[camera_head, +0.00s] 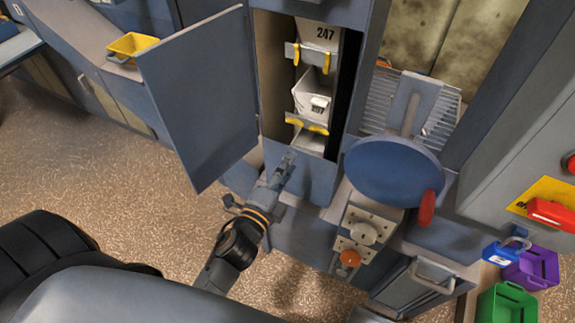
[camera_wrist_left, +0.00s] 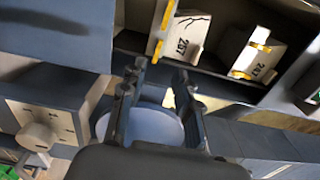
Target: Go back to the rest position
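My left gripper (camera_head: 283,172) is below the open elevator cabinet, in front of its lower front panel (camera_head: 305,176). In the left wrist view the two fingers of my left gripper (camera_wrist_left: 158,88) stand apart with nothing held between them. White buckets with yellow lips hang in the cabinet: an upper one marked 247 (camera_head: 320,35) and a lower one (camera_head: 314,100). The left wrist view shows the 247 bucket (camera_wrist_left: 247,52) and another bucket (camera_wrist_left: 183,40), both apart from the fingers. My right gripper is in neither view.
The cabinet door (camera_head: 200,97) stands open left of my left gripper. A blue disc (camera_head: 393,170) with a red handle (camera_head: 426,208) is at the right, above a panel with an orange knob (camera_head: 349,258). Purple (camera_head: 533,268) and green (camera_head: 507,304) bins stand lower right. Speckled floor (camera_head: 75,165) is clear at left.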

